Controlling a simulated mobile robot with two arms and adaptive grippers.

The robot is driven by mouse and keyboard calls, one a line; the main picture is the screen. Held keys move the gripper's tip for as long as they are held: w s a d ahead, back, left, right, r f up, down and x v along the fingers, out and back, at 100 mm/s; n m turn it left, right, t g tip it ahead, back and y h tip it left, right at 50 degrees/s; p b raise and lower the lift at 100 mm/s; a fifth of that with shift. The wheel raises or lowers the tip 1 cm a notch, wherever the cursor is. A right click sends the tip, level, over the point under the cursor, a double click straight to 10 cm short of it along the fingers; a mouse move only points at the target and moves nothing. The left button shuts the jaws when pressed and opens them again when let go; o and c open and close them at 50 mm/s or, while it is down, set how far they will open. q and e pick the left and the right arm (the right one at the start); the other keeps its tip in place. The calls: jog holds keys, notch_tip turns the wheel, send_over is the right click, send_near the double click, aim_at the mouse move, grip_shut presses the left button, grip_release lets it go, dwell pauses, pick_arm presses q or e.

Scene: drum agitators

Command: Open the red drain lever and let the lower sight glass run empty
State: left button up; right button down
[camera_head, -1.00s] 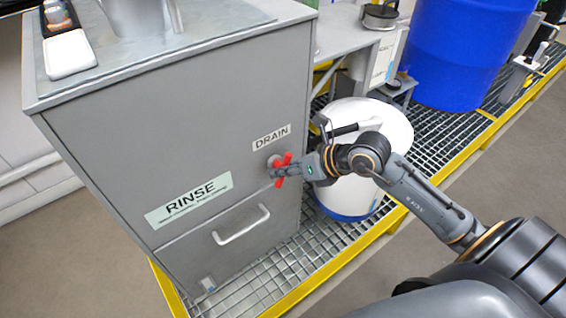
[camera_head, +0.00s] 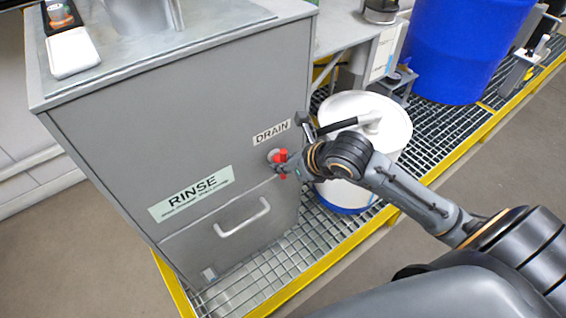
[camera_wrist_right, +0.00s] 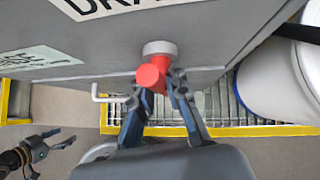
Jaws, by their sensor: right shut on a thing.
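The red drain lever (camera_head: 279,156) sticks out of the front of the grey rinse cabinet (camera_head: 150,135), just below the DRAIN label (camera_head: 271,132). My right gripper (camera_head: 284,168) reaches it from the right and is shut on it. In the right wrist view the red lever (camera_wrist_right: 152,77) sits on a pale round fitting, with the fingers of my right gripper (camera_wrist_right: 164,88) on either side of its lower part. My left gripper (camera_wrist_right: 65,138) is at the lower left of that view, open and empty, away from the cabinet. I cannot make out a sight glass in either view.
A white drum (camera_head: 345,195) stands close to the cabinet's right side, beside my right forearm. A blue drum (camera_head: 455,50) is farther back. The cabinet's front has a drawer handle (camera_head: 242,217). Metal grating (camera_head: 262,265) with a yellow edge runs below.

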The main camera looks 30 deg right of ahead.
jog(key=c, duration=1.3)
grip_release()
jog(key=v, duration=0.7)
jog(key=shift+s+d+r, duration=0.1)
jog(key=shift+s+r, duration=0.1)
